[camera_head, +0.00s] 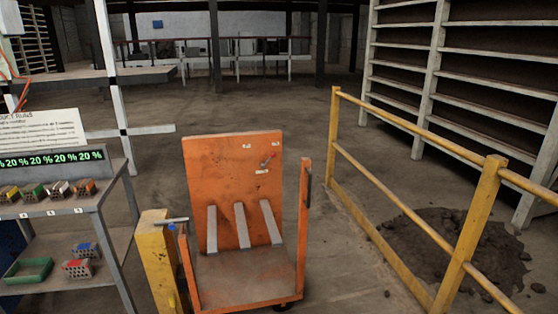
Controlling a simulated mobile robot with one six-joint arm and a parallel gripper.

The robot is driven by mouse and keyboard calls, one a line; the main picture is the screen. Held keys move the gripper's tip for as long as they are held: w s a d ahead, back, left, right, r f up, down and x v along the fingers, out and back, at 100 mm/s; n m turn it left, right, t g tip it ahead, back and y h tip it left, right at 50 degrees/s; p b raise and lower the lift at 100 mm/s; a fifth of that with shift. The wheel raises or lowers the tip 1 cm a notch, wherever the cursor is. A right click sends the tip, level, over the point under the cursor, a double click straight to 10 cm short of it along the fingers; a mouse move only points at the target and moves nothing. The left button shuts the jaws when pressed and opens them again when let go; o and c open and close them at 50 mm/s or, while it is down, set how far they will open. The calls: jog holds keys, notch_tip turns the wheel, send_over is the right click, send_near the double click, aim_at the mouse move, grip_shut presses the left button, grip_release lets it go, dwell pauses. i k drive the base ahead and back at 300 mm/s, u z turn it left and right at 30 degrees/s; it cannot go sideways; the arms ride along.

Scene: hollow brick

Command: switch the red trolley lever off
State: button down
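An orange trolley (230,178) stands upright in the lower middle of the head view, with a flat bed and three pale slats against its back panel. A small red lever (268,159) sits on the upper right of that panel, tilted up to the right. Small pale labels lie around the lever, too small to read. My gripper does not show in this view.
A yellow post (158,262) stands just left of the trolley. A yellow railing (400,205) runs along its right, with dark rubble (440,245) beyond. A grey shelf table (70,205) with small bricks is at left. The floor behind the trolley is clear.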

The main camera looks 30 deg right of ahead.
aim_at(273, 155)
jog(key=i, duration=0.9)
jog(key=u, duration=0.1)
jog(key=k, duration=0.9)
jog(key=z, duration=0.25)
jog(key=i, duration=0.4)
jog(key=u, duration=0.15)
